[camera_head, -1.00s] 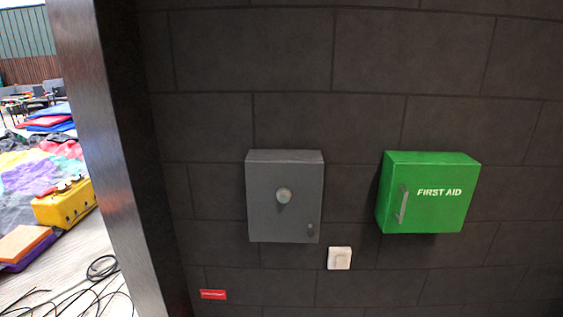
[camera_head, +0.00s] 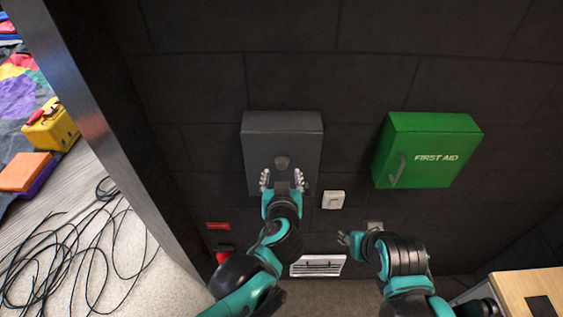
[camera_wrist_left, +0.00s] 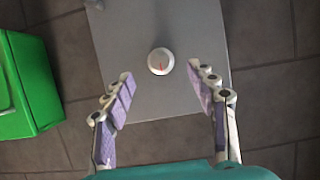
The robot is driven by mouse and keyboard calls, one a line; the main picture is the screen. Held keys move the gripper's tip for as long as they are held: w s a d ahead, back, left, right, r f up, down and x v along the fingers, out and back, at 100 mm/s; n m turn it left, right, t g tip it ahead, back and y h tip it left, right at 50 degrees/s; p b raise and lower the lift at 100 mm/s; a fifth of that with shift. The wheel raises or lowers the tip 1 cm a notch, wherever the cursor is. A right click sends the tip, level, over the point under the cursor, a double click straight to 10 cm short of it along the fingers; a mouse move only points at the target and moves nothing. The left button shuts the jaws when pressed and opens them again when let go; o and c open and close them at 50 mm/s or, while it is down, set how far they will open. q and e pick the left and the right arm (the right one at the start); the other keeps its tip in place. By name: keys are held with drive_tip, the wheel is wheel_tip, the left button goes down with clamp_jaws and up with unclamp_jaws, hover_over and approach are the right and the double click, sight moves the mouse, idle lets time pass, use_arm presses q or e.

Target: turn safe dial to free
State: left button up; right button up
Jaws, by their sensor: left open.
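The grey safe box (camera_head: 282,124) hangs on the dark block wall. Its round dial (camera_head: 282,162) shows on the front face. In the left wrist view the dial (camera_wrist_left: 160,61) is pale with a red mark, on the bare grey door (camera_wrist_left: 150,30). My left gripper (camera_head: 282,178) is open in front of the safe. In its wrist view the left gripper's fingertips (camera_wrist_left: 160,74) lie apart on either side, just below the dial, not visibly touching it. My right gripper (camera_head: 350,239) is low, right of the safe; its opening is unclear.
A green first aid box (camera_head: 428,150) hangs to the right, and also shows in the wrist view (camera_wrist_left: 25,85). A white switch (camera_head: 333,200) is below right of the safe. A wooden table (camera_head: 525,292) stands lower right. Black cables (camera_head: 70,250) lie on the left floor.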

sight(282, 166)
use_arm(q)
drive_tip(key=x, duration=0.5)
drive_tip(key=shift+w+f, duration=0.1)
drive_tip(key=shift+w, duration=0.25)
drive_tip(key=c, duration=1.1)
